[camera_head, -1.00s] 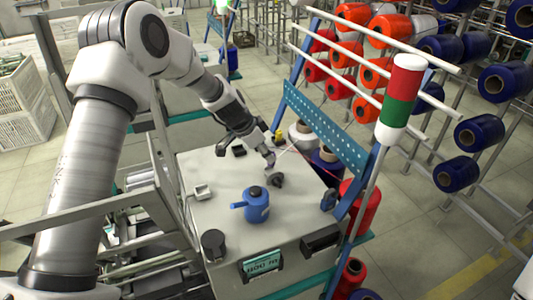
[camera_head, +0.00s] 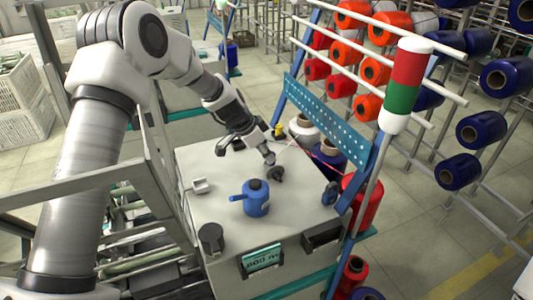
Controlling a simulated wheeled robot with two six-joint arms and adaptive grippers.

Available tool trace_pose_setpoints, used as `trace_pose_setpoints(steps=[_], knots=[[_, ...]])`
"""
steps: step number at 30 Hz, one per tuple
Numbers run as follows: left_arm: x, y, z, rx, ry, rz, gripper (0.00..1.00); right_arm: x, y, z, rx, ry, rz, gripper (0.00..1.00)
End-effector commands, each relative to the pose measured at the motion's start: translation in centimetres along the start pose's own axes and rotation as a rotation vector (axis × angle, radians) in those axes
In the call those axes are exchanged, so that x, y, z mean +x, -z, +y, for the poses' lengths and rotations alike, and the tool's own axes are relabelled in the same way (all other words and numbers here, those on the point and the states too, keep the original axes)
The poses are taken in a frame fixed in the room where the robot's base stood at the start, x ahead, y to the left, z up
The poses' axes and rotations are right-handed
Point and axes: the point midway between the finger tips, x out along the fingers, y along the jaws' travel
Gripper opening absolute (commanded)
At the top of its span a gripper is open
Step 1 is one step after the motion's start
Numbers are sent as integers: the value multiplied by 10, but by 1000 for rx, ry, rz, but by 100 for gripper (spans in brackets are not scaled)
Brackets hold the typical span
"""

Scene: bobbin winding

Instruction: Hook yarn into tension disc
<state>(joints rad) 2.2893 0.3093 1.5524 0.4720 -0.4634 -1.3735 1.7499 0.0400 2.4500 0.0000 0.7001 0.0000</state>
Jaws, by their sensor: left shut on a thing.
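The winding unit's light grey top (camera_head: 225,215) lies below my left arm. A small dark part (camera_head: 276,174), which looks like the tension disc, sits on its far right part. My left gripper (camera_head: 268,157) is just above and behind this part, fingers pointing down. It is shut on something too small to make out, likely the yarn. A thin pinkish yarn line (camera_head: 322,162) runs from near the gripper to the right, past the blue perforated panel (camera_head: 325,125). Whether the yarn touches the disc cannot be told. My right gripper is not in view.
A blue bottle-like container (camera_head: 256,198) stands in front of the disc. A dark cylinder (camera_head: 211,238) stands at the near left edge. Cones (camera_head: 305,133) stand behind the top, and a red and green signal post (camera_head: 405,85) rises at right.

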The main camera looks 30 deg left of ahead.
Motion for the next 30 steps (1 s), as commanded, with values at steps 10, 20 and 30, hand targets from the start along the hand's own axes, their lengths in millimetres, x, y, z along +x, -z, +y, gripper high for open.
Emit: trace_pose_setpoints(steps=[10,20,30], knots=[[3,-2,0,0,0,0,0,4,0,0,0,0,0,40],[-4,-12,-1,-1,1,0,0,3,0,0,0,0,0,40],[-15,-29,0,-2,1,1,0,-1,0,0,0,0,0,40]])
